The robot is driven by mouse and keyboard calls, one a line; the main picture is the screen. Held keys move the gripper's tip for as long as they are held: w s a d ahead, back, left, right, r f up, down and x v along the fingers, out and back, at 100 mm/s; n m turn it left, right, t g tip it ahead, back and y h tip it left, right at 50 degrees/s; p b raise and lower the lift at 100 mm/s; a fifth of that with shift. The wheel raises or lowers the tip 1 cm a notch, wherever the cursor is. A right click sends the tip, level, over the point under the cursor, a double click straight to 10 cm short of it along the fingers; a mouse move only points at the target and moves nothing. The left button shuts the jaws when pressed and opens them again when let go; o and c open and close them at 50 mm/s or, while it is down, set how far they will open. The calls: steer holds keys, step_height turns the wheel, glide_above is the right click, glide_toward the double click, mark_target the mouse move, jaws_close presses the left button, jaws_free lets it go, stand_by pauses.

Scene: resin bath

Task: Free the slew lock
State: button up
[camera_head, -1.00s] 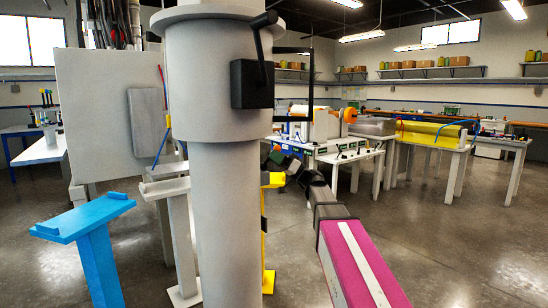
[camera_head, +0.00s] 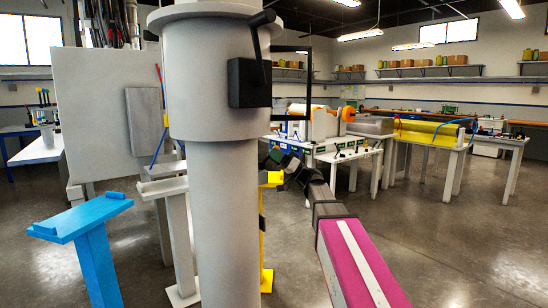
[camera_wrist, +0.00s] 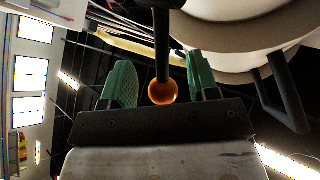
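In the wrist view my gripper (camera_wrist: 161,78) is open, with its two green fingers apart. A round orange knob (camera_wrist: 163,93) on a dark rod (camera_wrist: 161,45) sits between the fingers, with gaps visible on both sides. In the head view the grey column (camera_head: 225,215) stands in the foreground, with a black box (camera_head: 246,83) and black lever (camera_head: 264,45) on its upper collar. My arm reaches to the column's right side; my fingers and the orange knob cannot be made out clearly there. No label shows which part is the slew lock.
A black handle (camera_wrist: 287,92) projects from the pale round body at right in the wrist view. A blue stand (camera_head: 82,222) and grey panel (camera_head: 105,110) are left of the column. Benches (camera_head: 433,143) stand behind; open floor lies at right.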

steer(key=shift+f, duration=0.1)
steer(key=v, duration=1)
steer(key=shift+d+f, duration=0.15)
steer(key=shift+d, duration=0.2)
